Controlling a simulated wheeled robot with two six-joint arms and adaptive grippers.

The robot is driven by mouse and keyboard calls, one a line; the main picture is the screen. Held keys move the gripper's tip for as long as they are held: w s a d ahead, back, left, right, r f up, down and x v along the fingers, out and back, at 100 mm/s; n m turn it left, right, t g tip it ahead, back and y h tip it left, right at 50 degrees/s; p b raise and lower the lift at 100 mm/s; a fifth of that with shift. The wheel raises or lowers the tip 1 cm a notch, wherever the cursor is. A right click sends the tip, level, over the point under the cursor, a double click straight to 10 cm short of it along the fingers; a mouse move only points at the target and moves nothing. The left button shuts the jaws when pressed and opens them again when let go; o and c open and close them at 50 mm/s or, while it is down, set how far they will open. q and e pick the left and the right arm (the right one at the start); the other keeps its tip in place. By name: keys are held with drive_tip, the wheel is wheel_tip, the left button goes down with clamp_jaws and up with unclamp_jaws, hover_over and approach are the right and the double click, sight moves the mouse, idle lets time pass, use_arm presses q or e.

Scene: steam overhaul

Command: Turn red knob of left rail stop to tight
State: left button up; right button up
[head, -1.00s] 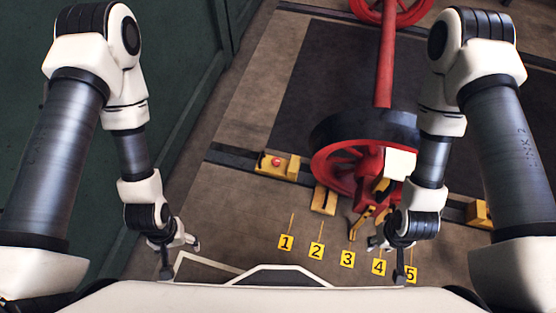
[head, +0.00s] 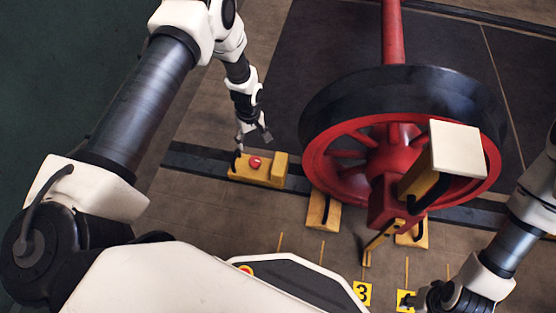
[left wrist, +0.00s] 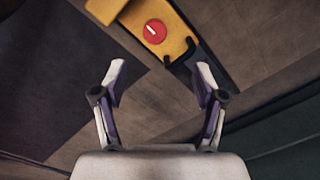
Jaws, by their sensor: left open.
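The left rail stop (head: 262,178) is a yellow block clamped on the dark rail, left of the red wheel. Its red knob (head: 255,162) is round and sits on top. In the left wrist view the red knob (left wrist: 153,31) carries a white line, slightly tilted, and lies ahead of the fingers near the top edge. My left gripper (head: 253,143) is open and empty, just behind the knob and apart from it. Its two spread fingers (left wrist: 159,82) show in the left wrist view. My right gripper (head: 428,298) is at the bottom edge, its fingers not clear.
The large red wheel (head: 345,190) with a dark rim stands on the rail, right of the stop. Yellow wedges (head: 323,212) sit by its base. Numbered yellow floor tags (head: 362,293) are in front. The floor left of the stop is clear.

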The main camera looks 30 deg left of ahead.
use_arm(q)
drive_tip(key=b, duration=0.5)
hover_over(255, 160)
wheel_tip(255, 160, down, 9)
drive_tip(key=shift+r, duration=0.2)
wheel_tip(255, 160, down, 8)
drive_tip(key=b, duration=0.5)
drive_tip(key=shift+r, duration=0.35)
use_arm(e)
wheel_tip(255, 160, down, 13)
drive_tip(key=shift+w+d+f, duration=0.15)
drive_tip(key=shift+w, duration=0.05)
use_arm(q)
drive_tip(key=c, duration=1.1)
